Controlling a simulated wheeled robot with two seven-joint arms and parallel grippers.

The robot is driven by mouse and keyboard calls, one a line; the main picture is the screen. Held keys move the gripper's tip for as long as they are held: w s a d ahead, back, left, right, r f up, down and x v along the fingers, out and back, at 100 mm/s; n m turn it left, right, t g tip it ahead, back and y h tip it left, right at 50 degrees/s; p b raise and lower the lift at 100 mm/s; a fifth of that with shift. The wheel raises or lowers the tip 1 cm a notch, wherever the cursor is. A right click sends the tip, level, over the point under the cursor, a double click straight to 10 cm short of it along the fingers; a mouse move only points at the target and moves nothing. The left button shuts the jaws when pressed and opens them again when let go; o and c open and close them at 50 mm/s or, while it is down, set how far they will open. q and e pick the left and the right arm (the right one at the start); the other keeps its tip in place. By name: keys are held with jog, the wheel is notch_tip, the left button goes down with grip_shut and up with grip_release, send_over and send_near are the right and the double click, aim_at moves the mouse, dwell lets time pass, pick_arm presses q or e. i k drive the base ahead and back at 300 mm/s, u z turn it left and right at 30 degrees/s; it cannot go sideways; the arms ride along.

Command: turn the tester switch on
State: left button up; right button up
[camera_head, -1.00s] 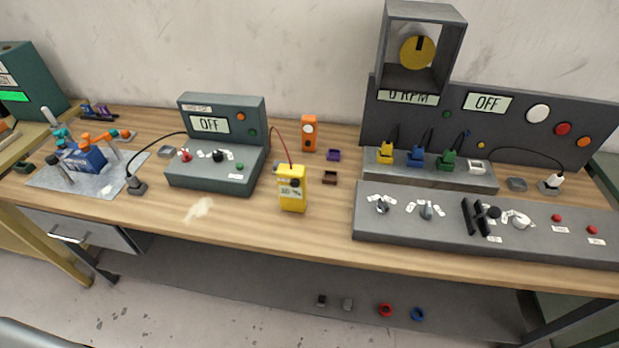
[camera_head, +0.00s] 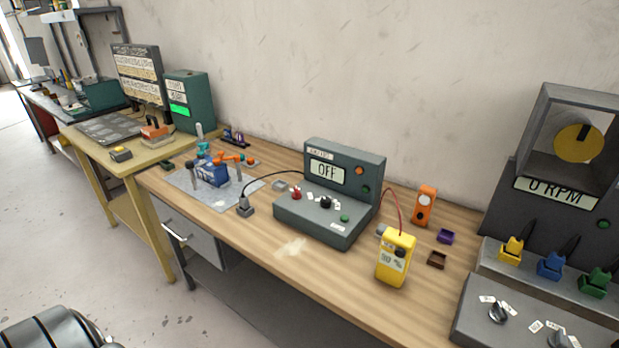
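A dark green-grey bench unit (camera_head: 330,205) stands near the middle of the wooden bench. Its upright display (camera_head: 327,170) reads OFF. Its sloped front has a red knob or plug (camera_head: 296,193), a black knob (camera_head: 325,202) and a green button (camera_head: 344,218). Small white labels lie around the black knob; I cannot read them. A yellow handheld device (camera_head: 396,258) with a small display stands to its right, with a red cable running up from it. I cannot tell from the lettering which unit is the tester. Neither of my grippers is in view.
A blue part (camera_head: 212,173) sits on a grey mat (camera_head: 190,186) at the left. A black plug (camera_head: 245,207), an orange device (camera_head: 424,206), a purple tray (camera_head: 445,237) and a brown tray (camera_head: 436,260) stand on the bench. A grey panel with a 0 RPM display (camera_head: 553,192) is at the right.

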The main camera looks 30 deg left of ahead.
aim_at(297, 195)
jog(key=u, duration=1)
jog(key=k, duration=0.55)
jog(key=u, duration=0.35)
jog(key=i, duration=1)
jog(key=z, duration=0.75)
